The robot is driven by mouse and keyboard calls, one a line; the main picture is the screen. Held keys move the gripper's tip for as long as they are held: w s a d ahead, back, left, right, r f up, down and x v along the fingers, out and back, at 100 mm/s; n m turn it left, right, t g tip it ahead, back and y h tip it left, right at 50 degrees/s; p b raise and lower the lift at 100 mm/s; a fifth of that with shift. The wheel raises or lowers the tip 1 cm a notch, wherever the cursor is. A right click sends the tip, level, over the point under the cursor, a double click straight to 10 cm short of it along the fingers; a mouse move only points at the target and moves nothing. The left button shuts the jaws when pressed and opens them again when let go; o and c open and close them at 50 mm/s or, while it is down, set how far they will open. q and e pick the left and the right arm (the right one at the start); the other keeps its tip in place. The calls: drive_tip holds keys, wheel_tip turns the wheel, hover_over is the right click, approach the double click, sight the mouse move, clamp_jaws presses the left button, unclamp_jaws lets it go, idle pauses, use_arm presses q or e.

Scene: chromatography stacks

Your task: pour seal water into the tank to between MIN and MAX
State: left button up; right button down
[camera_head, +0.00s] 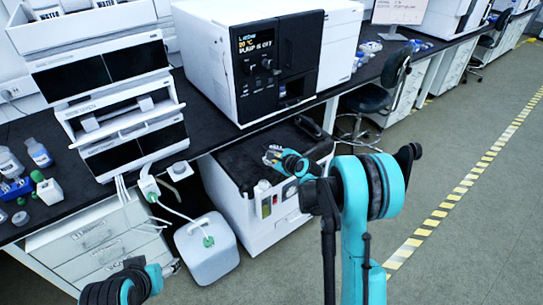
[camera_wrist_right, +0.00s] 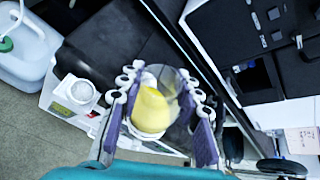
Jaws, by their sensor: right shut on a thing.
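My right gripper (camera_wrist_right: 160,105) is shut on a clear, rounded vessel with a yellow part or contents (camera_wrist_right: 150,108). The gripper (camera_head: 284,160) also shows small in the head view, above the black top of a white floor unit. Which part of the vessel is yellow is unclear. The tank appears to be this white unit (camera_head: 250,230), with a small yellow-and-green sight window (camera_head: 266,207) on its front. MIN and MAX marks are not readable.
A white jug with a green cap (camera_head: 207,252) stands on the floor left of the unit, with a tube running up. A large instrument (camera_head: 225,70) stands on the black bench above. Bottles (camera_head: 38,152) stand at the left. A chair (camera_head: 375,98) is behind.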

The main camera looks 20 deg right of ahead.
drive_tip(key=shift+f, duration=0.1)
idle(0.4)
drive_tip(key=shift+a+f+n+t+h+b, duration=0.1)
drive_tip(key=shift+f+n+t+h+b, duration=0.2)
drive_tip(key=shift+f+n+h, duration=0.15)
drive_tip(key=shift+r, duration=0.15)
drive_tip(key=shift+a+f+n+h, duration=0.1)
drive_tip(key=shift+f+n+h, duration=0.15)
drive_tip(key=shift+f+n, duration=0.15)
drive_tip(key=shift+s+f+n+t, duration=0.1)
drive_tip(key=shift+f+n+t, duration=0.25)
drive_tip(key=shift+n+t, duration=0.1)
